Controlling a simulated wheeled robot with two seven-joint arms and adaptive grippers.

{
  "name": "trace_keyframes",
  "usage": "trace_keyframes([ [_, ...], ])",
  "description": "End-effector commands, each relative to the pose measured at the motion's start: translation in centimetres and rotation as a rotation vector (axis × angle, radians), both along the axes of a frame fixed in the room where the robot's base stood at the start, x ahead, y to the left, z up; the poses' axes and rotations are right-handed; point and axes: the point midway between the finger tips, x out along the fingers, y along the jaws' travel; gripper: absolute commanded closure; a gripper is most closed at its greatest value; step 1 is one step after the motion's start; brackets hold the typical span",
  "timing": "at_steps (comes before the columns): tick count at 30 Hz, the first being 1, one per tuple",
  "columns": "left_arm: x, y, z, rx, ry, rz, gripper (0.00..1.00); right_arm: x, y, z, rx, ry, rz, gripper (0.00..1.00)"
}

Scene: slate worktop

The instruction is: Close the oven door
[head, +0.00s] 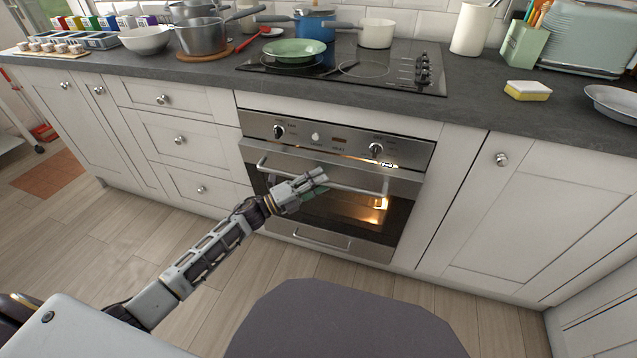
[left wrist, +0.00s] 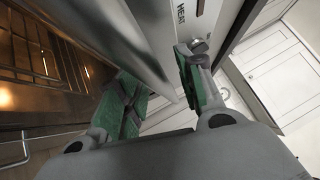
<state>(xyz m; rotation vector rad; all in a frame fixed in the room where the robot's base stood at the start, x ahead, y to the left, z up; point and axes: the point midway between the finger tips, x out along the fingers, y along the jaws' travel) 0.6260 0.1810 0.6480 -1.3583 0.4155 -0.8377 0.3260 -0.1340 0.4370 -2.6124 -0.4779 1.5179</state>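The oven (head: 335,190) is built into the cabinets in the middle of the head view, with its inside lit. Its dark glass door (head: 340,208) stands upright, shut or nearly shut; I cannot tell if a small gap is left at the top. A silver bar handle (head: 353,187) crosses the door's top. My left gripper (head: 318,180) is in front of the door at this handle. In the left wrist view, its green-padded fingers (left wrist: 155,72) are apart. The handle (left wrist: 145,55) runs between or just beyond them; contact is unclear. My right gripper is not in view.
Oven knobs (head: 376,149) sit on the panel above the door. The worktop (head: 480,115) holds a hob with a green plate (head: 294,49), several pots, a sponge (head: 527,90) and a toaster. The floor (head: 125,235) at left is clear.

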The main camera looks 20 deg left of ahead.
Motion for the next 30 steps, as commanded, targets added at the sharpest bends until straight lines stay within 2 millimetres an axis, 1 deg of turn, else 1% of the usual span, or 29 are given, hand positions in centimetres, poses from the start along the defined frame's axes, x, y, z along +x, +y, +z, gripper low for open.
trace_keyframes([
  [4, 0.22, -0.21, 0.06, 0.000, 0.000, 0.001, 0.63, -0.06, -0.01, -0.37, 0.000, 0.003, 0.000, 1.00],
  [11, 0.22, -0.23, 0.06, 0.000, 0.001, 0.001, 0.63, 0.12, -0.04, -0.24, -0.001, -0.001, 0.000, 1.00],
  [12, 0.22, -0.23, 0.06, 0.000, 0.001, 0.001, 0.64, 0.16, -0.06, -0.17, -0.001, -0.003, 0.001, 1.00],
  [18, 0.20, -0.22, 0.05, 0.001, 0.001, 0.000, 0.90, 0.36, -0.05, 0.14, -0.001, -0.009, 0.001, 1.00],
  [21, 0.20, -0.22, 0.04, 0.001, 0.001, 0.000, 1.00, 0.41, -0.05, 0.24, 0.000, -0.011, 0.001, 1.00],
  [30, 0.24, -0.21, 0.04, 0.001, 0.002, 0.000, 1.00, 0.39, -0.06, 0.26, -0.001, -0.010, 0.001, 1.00],
])
